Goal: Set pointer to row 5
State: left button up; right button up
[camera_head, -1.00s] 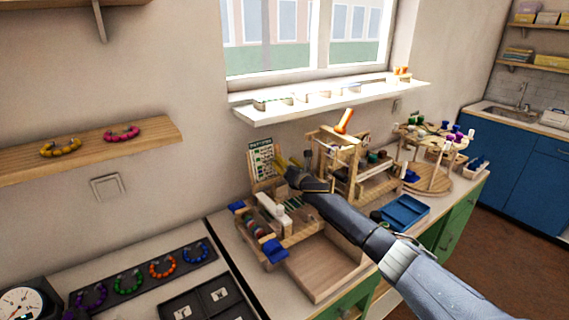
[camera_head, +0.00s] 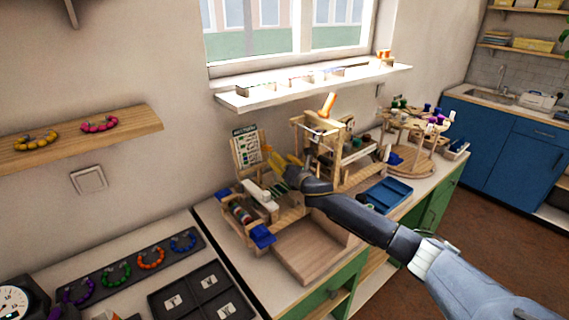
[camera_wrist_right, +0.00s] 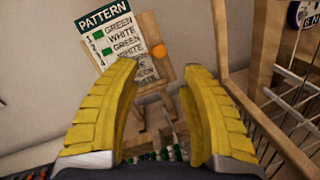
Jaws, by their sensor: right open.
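The pattern board (camera_head: 247,147) stands upright on the wooden bead rig by the wall. In the right wrist view the board (camera_wrist_right: 116,46) shows rows reading GREEN and WHITE by turns, with lower rows partly hidden by a finger. An orange round pointer knob (camera_wrist_right: 159,51) sits at its right edge, roughly level with row 4; the exact row is hard to tell. My right gripper (camera_head: 280,162) is open and empty, just right of the board. Its yellow fingers (camera_wrist_right: 160,85) stand wide apart, with the knob beyond the gap between their tips. My left gripper is out of view.
A wooden frame with an orange lever (camera_head: 328,105) stands close right of the gripper. In front are bead rods, blue blocks (camera_head: 262,237) and an empty wooden tray (camera_head: 308,255). A blue tray (camera_head: 388,194) lies to the right. The window shelf (camera_head: 310,85) overhangs behind.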

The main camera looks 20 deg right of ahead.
jog(key=shift+s+d, duration=0.25)
jog(key=shift+s, duration=0.85)
